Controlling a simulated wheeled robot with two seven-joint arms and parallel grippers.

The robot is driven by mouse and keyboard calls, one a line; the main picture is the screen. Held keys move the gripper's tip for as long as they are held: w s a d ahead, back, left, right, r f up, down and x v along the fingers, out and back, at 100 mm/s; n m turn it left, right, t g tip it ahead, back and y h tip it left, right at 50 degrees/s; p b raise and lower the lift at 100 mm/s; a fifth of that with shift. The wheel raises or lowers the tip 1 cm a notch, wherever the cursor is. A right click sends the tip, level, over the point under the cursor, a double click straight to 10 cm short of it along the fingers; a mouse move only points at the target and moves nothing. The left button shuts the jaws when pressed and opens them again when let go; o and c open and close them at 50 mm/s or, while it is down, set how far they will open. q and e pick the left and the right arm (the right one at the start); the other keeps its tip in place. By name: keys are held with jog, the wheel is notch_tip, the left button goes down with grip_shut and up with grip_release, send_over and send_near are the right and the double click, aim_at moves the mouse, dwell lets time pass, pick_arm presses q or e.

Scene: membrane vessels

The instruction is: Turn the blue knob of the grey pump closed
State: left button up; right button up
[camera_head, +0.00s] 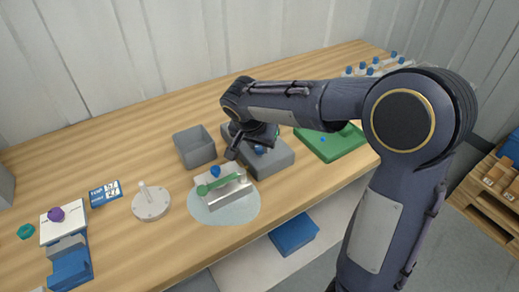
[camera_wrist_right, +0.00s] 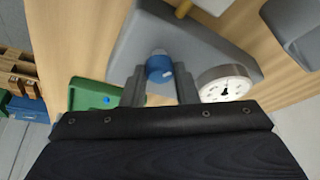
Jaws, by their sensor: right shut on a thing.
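The grey pump (camera_head: 275,165) stands on the wooden bench, partly covered by my right gripper. Its blue knob (camera_head: 260,150) shows just beside the fingers. In the right wrist view the pump's grey body (camera_wrist_right: 208,52) fills the upper middle, with a round white gauge (camera_wrist_right: 225,84) to the right of the knob. The blue knob also shows there (camera_wrist_right: 159,66), between the two dark fingers of my right gripper (camera_wrist_right: 160,80), which is shut on it. How far the knob is turned cannot be told. My left gripper is not in view.
A grey open bin (camera_head: 194,147) stands left of the pump. A metal block with a green lever (camera_head: 222,188) sits on a round pale mat in front. A green tray (camera_head: 330,146) lies to the right. Several blue-capped bottles stand at the back right.

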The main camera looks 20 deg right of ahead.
jog(key=m+g, duration=0.1)
jog(key=m, duration=0.1)
jog(key=shift+w+a+f+m+h+b, duration=0.1)
jog(key=shift+m+h+b, duration=0.2)
jog(key=shift+m+b, duration=0.1)
jog(key=m+g, duration=0.1)
jog(key=m, duration=0.2)
jog(key=shift+w+m+h, duration=0.1)
jog(key=shift+m+h, duration=0.2)
jog(key=m+g+p, duration=0.1)
jog(key=m, duration=0.2)
jog(key=shift+w+m+g, duration=0.1)
jog(key=shift+m+g, duration=0.2)
jog(key=shift+g, duration=0.1)
jog(key=shift+w+m+g+p, duration=0.1)
jog(key=shift+m+g+p, duration=0.6)
jog(key=shift+m, duration=1.1)
jog(key=o, duration=1)
